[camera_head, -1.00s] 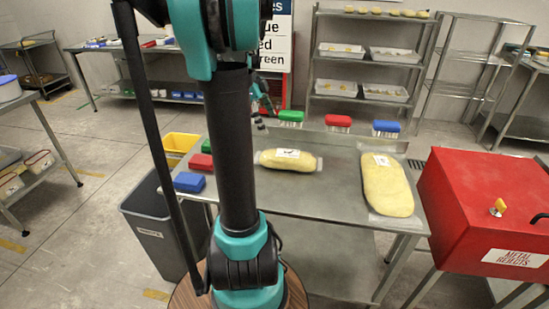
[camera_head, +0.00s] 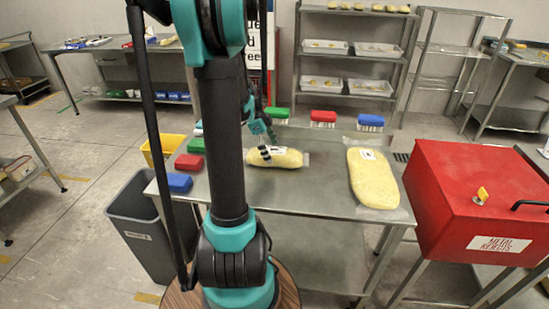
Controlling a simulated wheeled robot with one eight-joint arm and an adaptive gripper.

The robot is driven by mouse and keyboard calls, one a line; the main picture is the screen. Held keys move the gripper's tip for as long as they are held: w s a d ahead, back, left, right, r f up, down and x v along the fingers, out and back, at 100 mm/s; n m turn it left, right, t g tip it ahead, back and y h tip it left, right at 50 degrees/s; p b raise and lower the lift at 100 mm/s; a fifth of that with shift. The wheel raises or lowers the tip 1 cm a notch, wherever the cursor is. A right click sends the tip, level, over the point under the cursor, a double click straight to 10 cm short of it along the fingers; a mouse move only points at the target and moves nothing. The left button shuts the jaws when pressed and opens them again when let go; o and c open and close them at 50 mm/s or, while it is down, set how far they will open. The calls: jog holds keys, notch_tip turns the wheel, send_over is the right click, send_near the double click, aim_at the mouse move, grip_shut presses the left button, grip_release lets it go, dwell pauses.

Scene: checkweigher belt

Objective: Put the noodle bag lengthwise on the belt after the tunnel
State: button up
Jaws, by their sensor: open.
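Two clear bags with yellow contents and white labels lie flat on a steel table. The smaller bag (camera_head: 287,159) lies crosswise near the table's middle, and the larger bag (camera_head: 375,182) lies at the right end, its long side running front to back. I cannot tell for sure which one is the noodle bag. My gripper (camera_head: 267,150) is open, with its dark fingers at the left part of the smaller bag, partly covering it. I cannot tell whether they touch it. No belt or tunnel is recognizable in view.
The steel table (camera_head: 325,194) has several brushes along its back and left edges, including a blue one (camera_head: 179,183). A red metal rejects box (camera_head: 470,205) stands close at the right. A grey bin (camera_head: 146,225) and a yellow bucket (camera_head: 160,147) stand at the left.

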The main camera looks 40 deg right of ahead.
jog(key=shift+x, duration=1.2)
jog(key=c, duration=1.8)
jog(key=shift+o, duration=0.2)
